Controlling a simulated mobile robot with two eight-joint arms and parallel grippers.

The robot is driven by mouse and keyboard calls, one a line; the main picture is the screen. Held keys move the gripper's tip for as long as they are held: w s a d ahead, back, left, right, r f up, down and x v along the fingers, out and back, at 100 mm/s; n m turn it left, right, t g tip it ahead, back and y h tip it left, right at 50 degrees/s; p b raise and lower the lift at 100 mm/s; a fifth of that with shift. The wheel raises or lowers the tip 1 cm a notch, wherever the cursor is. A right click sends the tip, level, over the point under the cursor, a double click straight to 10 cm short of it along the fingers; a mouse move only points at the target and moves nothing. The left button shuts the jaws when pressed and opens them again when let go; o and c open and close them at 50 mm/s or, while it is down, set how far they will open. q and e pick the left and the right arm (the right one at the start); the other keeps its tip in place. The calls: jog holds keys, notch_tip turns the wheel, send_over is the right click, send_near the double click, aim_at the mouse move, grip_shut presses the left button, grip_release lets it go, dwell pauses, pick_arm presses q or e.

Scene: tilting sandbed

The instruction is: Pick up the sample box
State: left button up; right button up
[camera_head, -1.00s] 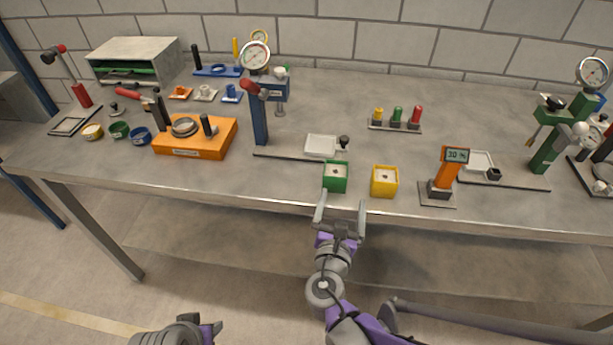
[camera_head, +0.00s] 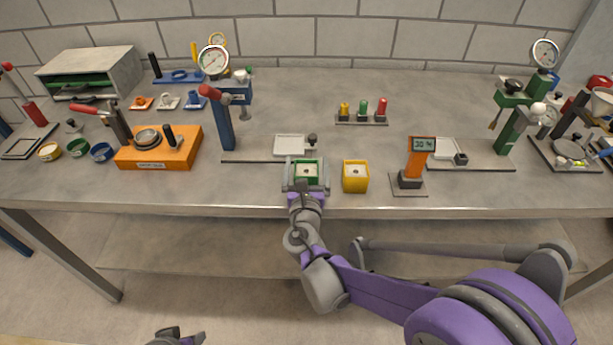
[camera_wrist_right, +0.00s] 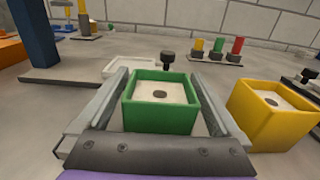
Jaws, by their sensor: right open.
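Two small open-topped boxes with pale contents stand near the front edge of the workbench; the pictures do not tell which is the sample box. The green box (camera_head: 307,172) is between the open fingers of my right gripper (camera_head: 306,178). In the right wrist view the green box (camera_wrist_right: 161,100) has one finger on each side, with small gaps visible. The yellow box (camera_head: 355,177) stands just right of it, and also shows in the right wrist view (camera_wrist_right: 270,115). My left gripper (camera_head: 180,338) is partly in view at the bottom edge, and its jaws are unclear.
A white tray (camera_head: 290,145) with a dark knob lies behind the green box. A blue post with a red handle (camera_head: 222,120) rises to its left. An orange 30 % display stand (camera_head: 417,160) is right of the yellow box. An orange block (camera_head: 165,150) sits at left.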

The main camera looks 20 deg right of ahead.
jog(key=shift+w+d, duration=0.15)
jog(key=shift+w, duration=0.35)
jog(key=shift+s, duration=0.1)
jog(key=c, duration=1.6)
